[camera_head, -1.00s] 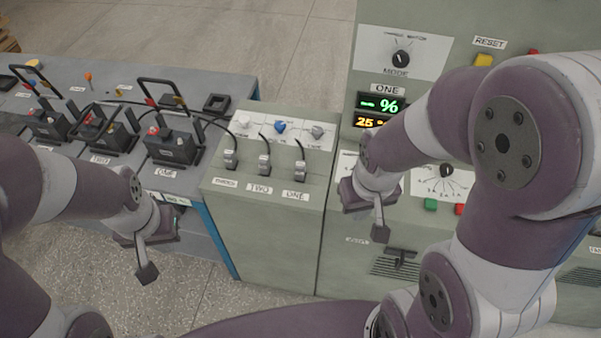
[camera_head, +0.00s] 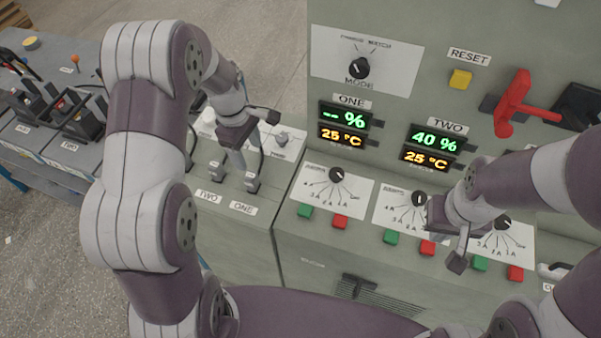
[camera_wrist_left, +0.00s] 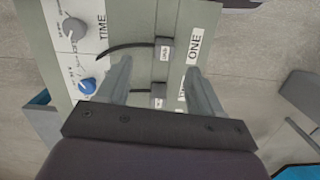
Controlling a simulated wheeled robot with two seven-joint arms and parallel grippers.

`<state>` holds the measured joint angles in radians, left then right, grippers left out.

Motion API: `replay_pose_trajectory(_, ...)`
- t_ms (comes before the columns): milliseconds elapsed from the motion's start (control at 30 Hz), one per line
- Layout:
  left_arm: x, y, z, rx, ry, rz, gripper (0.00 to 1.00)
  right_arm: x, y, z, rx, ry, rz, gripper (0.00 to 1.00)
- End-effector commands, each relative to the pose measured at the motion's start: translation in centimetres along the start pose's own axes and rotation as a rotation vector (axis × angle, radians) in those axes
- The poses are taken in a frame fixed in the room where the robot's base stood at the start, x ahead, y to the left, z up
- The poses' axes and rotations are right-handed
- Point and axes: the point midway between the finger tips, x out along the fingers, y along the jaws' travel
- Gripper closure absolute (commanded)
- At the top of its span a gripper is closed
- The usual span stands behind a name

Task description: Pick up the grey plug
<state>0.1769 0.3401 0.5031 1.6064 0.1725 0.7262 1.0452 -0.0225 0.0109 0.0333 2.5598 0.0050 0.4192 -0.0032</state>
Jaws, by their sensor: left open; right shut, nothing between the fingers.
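Two grey plugs with black cables stand in sockets on the slanted green-grey charger top. One plug (camera_head: 252,183) is by the ONE label and the other (camera_head: 216,172) is by the TWO label. In the left wrist view the ONE plug (camera_wrist_left: 165,48) lies just beyond the fingertips, and another plug (camera_wrist_left: 158,95) shows between the fingers. My left gripper (camera_head: 252,138) is open above the charger, and its fingers also show in the left wrist view (camera_wrist_left: 159,68). Nothing is held. My right gripper (camera_head: 457,262) is shut and empty before the control panel.
A grey knob (camera_head: 282,138) is behind the plugs, and a blue knob (camera_wrist_left: 87,86) shows in the left wrist view. The panel has displays, dials, green and red buttons and a red lever (camera_head: 513,105). A battery bench (camera_head: 55,160) stands at left, partly behind my left arm.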

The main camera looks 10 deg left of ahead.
Motion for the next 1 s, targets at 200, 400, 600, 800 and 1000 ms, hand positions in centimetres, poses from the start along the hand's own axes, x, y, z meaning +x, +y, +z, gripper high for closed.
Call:
replay_pose_trajectory(200,2.6,-0.5,0.2,-0.085,-0.008,-0.018,0.34,-0.6,0.0,-0.1,-0.001,0.0,0.0,1.0)
replay_pose_trajectory(400,6.6,-0.4,0.2,-0.081,-0.006,-0.014,0.34,-1.1,0.0,-0.1,-0.001,0.0,0.0,1.0)
replay_pose_trajectory(600,9.2,-0.1,0.4,-0.08,-0.006,-0.014,0.34,-2.2,0.0,-0.2,0.0,0.0,0.0,1.0)
replay_pose_trajectory(800,12.4,0.1,0.4,-0.081,-0.005,-0.012,0.34,-2.7,0.0,-0.3,-0.001,0.0,0.0,1.0)
replay_pose_trajectory(1000,12.8,0.1,0.3,-0.079,-0.004,-0.01,0.34,-2.6,0.0,-0.3,0.0,0.0,0.0,1.0)
